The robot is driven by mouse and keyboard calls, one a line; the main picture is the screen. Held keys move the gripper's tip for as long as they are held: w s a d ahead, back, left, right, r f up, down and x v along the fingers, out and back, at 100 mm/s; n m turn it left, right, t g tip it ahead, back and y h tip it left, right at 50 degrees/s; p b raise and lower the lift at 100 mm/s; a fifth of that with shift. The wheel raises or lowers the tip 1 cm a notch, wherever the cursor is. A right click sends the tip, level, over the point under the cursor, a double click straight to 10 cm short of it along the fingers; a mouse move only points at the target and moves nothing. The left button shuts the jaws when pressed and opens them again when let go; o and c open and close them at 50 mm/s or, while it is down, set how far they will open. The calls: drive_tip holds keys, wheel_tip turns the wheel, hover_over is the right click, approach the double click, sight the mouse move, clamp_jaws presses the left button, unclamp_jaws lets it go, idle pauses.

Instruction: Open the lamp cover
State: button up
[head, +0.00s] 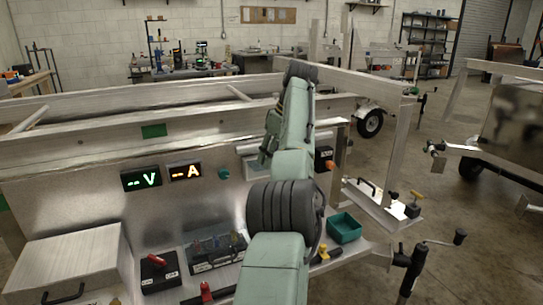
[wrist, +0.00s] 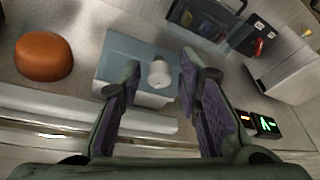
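In the wrist view a pale box with a blue-grey face (wrist: 118,55) is mounted on the metal panel; it looks like the lamp cover. My gripper (wrist: 160,64) is open, with one purple-padded finger on each side of the white piece. Nothing is held, and I cannot tell whether a finger touches the box. In the head view the box (head: 252,164) is partly hidden behind my arm, and the fingers cannot be made out.
An orange dome (wrist: 44,57) sits left of the box in the wrist view. Lit V (head: 141,178) and A (head: 185,171) displays are on the panel. A teal bin (head: 344,228), a switch board (head: 213,252) and a metal case (head: 68,265) are below.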

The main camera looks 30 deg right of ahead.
drive_tip(key=shift+o, duration=0.4)
drive_tip(key=shift+r, duration=0.15)
drive_tip(key=shift+s+d+r, duration=0.1)
drive_tip(key=shift+s+r, duration=0.15)
drive_tip(key=shift+r, duration=0.25)
drive_tip(key=s+d, duration=0.5)
drive_tip(key=s, duration=0.5)
drive_tip(key=shift+s+d, duration=0.2)
drive_tip(key=shift+d, duration=0.15)
